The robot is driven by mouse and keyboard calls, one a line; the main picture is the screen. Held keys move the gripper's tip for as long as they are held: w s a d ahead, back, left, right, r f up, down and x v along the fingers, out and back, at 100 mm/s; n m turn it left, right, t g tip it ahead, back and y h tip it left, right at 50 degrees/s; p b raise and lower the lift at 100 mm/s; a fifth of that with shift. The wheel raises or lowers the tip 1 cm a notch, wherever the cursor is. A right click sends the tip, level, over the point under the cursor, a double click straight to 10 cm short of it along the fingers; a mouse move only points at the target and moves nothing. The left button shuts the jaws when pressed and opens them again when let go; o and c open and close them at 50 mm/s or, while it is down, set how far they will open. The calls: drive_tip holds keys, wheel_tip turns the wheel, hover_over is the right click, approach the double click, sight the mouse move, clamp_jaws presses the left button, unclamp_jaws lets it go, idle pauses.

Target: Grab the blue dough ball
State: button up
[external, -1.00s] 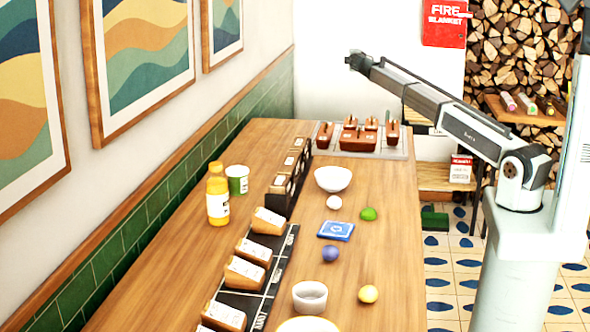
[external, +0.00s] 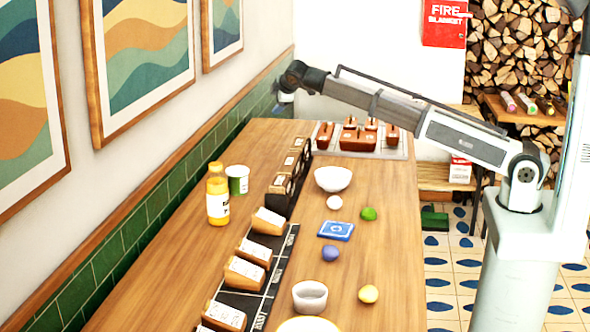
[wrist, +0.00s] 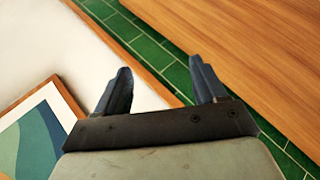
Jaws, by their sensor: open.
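The blue dough ball (external: 330,253) sits on the wooden counter (external: 160,285) in the external view, just below the blue square packet (external: 336,230). My gripper (external: 281,102) is high above the far end of the counter, near the tiled wall, well away from the ball. In the wrist view my gripper (wrist: 161,88) shows its two fingers spread apart with nothing between them. The ball is not in the wrist view.
Labelled packages (external: 254,252) line a black mat.

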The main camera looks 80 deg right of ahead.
drive_tip(key=a+f+n+y, duration=0.2)
drive_tip(key=a+y, duration=0.1)
drive_tip(key=a, duration=1.8)
drive_tip(key=n+g+y, duration=0.6)
drive_tip(key=n+y, duration=0.1)
drive_tip(key=n, duration=0.2)
approach(331, 246)
drive_tip(key=f, duration=0.5)
drive_tip(key=shift+w+a, duration=0.3)
drive_tip(key=shift+a, duration=0.05)
drive_tip(key=shift+s+a+f, duration=0.15)
drive_tip(key=shift+f, duration=0.5)
drive_tip(key=shift+s+a+f, duration=0.1)
drive_tip(key=shift+a+f, duration=0.05)
drive_tip(key=shift+f, duration=0.8)
drive_tip(key=shift+a+f, duration=0.2)
drive_tip(key=shift+f, duration=0.75)
